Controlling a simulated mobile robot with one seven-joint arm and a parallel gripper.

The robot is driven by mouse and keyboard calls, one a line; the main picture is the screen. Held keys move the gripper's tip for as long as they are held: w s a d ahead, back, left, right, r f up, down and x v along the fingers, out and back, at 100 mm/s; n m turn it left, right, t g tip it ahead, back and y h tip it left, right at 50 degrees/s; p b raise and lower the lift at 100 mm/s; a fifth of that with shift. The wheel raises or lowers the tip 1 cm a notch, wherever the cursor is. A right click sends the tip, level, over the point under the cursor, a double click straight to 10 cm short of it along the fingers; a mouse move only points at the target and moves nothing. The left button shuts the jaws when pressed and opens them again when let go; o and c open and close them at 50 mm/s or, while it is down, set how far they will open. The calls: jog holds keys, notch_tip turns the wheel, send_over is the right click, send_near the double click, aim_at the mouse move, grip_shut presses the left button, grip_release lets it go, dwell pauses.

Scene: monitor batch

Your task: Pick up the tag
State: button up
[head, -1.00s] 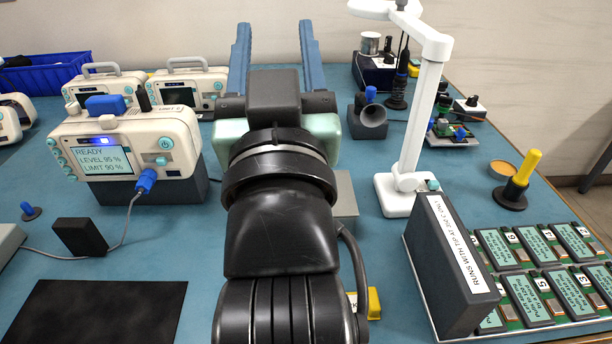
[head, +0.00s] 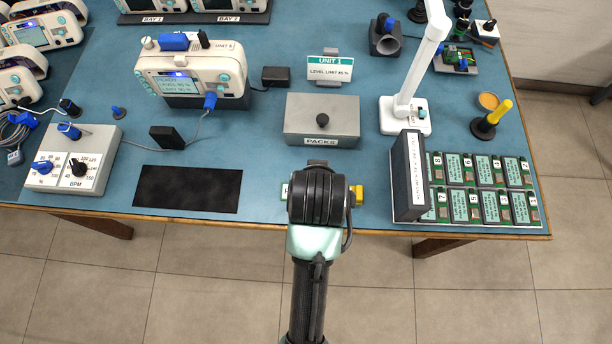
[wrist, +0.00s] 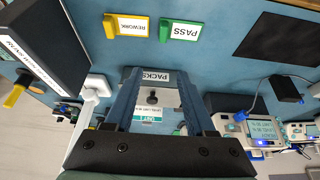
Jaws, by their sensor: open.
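A green PASS tag (wrist: 181,27) and a yellow REWORK tag (wrist: 126,26) lie side by side on the blue bench top, clear in the wrist view. In the head view my arm covers most of them; only an edge of the green tag (head: 284,190) and of the yellow tag (head: 356,195) shows. A standing UNIT 1 card (head: 330,70) is behind the grey PACKS box (head: 322,118). My gripper (wrist: 158,74) is open and empty, its two blue fingers apart, with the PACKS box seen beyond them. Its fingers are hidden in the head view.
A dark upright box (head: 408,177) and a tray of several modules (head: 470,227) stand to the right. A white lamp stand (head: 404,115) is behind them. A black mat (head: 187,189) lies left, near the bench's front edge. A UNIT 6 monitor (head: 190,77) stands back left.

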jog(key=shift+g, duration=0.3)
jog(key=x, duration=0.8)
jog(key=s+x, duration=0.1)
jog(key=x, duration=0.3)
jog(key=shift+a+f+b, duration=0.2)
jog(key=shift+f+b, duration=0.2)
jog(key=shift+f, duration=0.2)
grip_shut()
